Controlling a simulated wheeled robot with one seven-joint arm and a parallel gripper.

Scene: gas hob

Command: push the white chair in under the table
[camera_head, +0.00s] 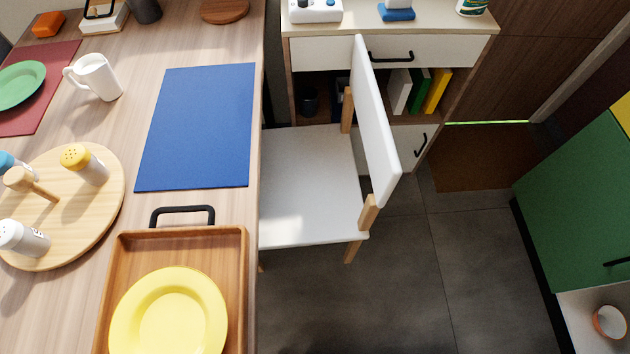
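The white chair (312,190) stands at the right side of the wooden table (190,40). Its white backrest (374,125) faces away from the table, on wooden posts. The left part of its seat meets the table's edge in the picture, and I cannot tell how far it reaches under the top. Wooden legs show below the seat. My gripper is not in the picture.
On the table are a blue mat (200,125), a wooden tray (240,300) with a yellow plate, and a round board (105,215) with shakers. A cabinet (455,50) stands behind the chair. Grey floor (400,290) is clear to the right, before a green cabinet (580,200).

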